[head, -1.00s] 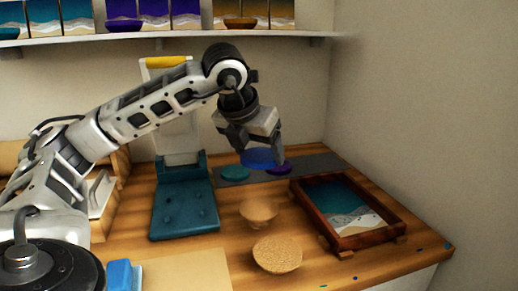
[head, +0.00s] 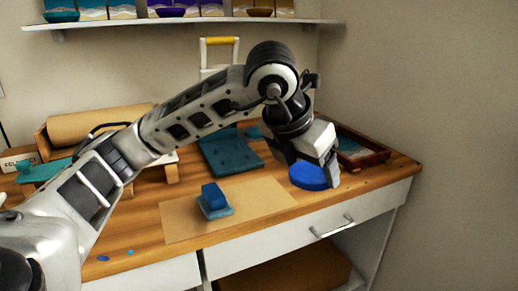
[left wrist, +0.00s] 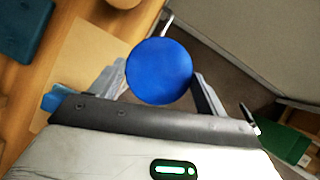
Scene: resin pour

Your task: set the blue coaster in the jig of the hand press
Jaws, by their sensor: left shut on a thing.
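The blue coaster (head: 308,176) is a round disc held in my left gripper (head: 313,182), in front of the table's right part. In the left wrist view the coaster (left wrist: 159,71) sits between the two fingers (left wrist: 160,88), which are shut on it. The hand press has a teal base (head: 232,155) at the back middle of the table, left of the gripper, and a yellow handle (head: 220,41). My arm hides much of its upright and upper parts, and I cannot make out its jig clearly. The right gripper is not in view.
A tan mat (head: 262,201) lies in front of the press, with a blue block on a pale blue pad (head: 215,212) on it. A wooden-framed tray (head: 378,158) stands at the right. A paper roll (head: 100,130) lies at the back left. A drawer handle (head: 331,229) juts from the front.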

